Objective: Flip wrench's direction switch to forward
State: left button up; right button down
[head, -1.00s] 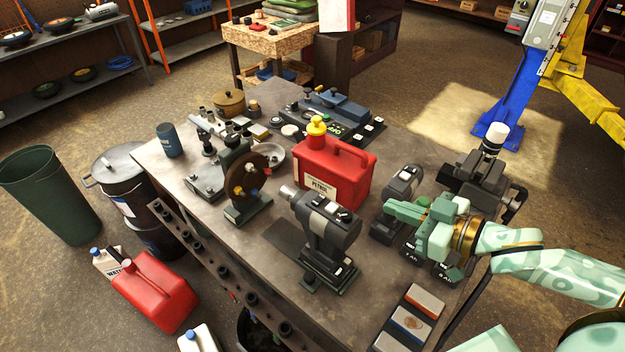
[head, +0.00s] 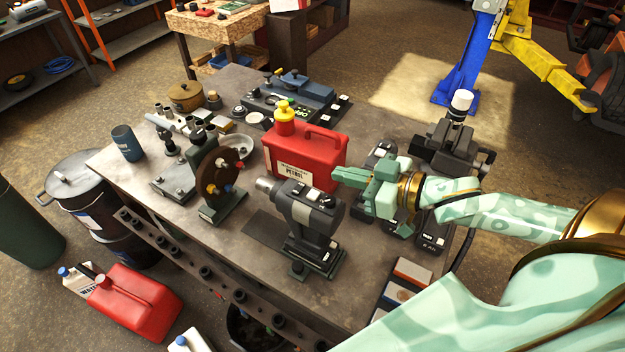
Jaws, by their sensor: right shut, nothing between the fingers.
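The wrench (head: 300,215) is a dark grey and black power tool standing upright on its battery base on the workbench (head: 180,250). Its silver nose points left, and small white-marked controls show on top of its body. I cannot tell which way its direction switch is set. My right gripper (head: 338,176) is shut and empty, with its fingers pointing left. In the picture it is just right of and above the wrench's back end, in front of the red can's right edge. My left gripper is not in view.
A red petrol can (head: 310,158) with a yellow cap stands behind the wrench. Another dark tool (head: 380,155) is partly hidden behind my right gripper. A vise (head: 455,145) is at the right, a wheel stand (head: 222,180) at the left. Sanding blocks (head: 405,280) lie near the front right edge.

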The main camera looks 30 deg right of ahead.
send_over(313, 189)
jog(key=shift+w+d+f, duration=0.1)
jog(key=shift+w+f, duration=0.05)
jog(key=shift+f, duration=0.25)
jog(key=shift+w+d+f, duration=0.1)
jog(key=shift+w+f, duration=0.05)
jog(key=shift+f, duration=0.25)
notch_tip(313, 189, down, 3)
jog(key=shift+w+r, duration=0.1)
jog(key=shift+f, duration=0.8)
